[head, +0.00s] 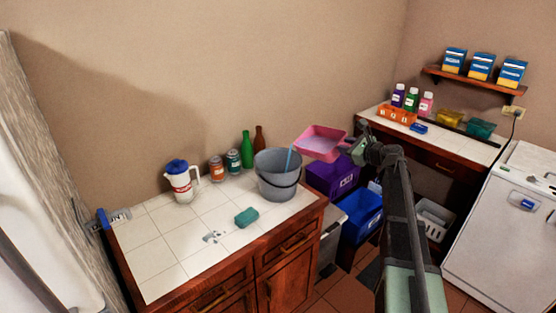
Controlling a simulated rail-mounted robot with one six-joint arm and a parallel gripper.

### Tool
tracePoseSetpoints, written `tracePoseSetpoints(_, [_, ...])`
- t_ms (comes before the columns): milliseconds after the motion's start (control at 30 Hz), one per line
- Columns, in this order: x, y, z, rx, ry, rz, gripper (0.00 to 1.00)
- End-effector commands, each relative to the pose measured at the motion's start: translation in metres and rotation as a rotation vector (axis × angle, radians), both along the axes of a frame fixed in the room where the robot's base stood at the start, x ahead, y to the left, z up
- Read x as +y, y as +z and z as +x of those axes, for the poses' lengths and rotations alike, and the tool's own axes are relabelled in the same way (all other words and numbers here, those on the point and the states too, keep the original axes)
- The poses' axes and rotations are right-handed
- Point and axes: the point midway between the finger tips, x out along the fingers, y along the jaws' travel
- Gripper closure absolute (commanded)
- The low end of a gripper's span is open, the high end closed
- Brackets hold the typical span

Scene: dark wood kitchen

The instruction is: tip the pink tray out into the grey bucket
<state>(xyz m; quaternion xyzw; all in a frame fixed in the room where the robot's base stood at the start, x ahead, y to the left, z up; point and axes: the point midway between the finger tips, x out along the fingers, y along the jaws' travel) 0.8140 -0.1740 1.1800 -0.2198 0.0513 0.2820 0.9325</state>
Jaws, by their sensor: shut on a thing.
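The pink tray (322,139) is held up in the air just right of and above the grey bucket (277,183). It is tilted, with its left edge over the bucket's rim. A light blue streak (290,158), which looks like liquid, runs from the tray's left edge down into the bucket. The bucket stands upright on the tiled counter, its dark handle hanging at the front. My gripper (350,147) is shut on the tray's right side. The bottom of the bucket's inside is hidden.
Purple (331,178) and blue (360,216) crates stand below my arm. The counter's front left is mostly clear.

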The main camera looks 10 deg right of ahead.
Motion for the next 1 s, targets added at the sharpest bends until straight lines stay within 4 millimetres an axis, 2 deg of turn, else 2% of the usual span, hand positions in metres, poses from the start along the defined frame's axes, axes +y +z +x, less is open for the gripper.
tracePoseSetpoints(1000, [0.0074, 0.0034, -0.0006, -0.004, -0.001, -0.045, 1.00])
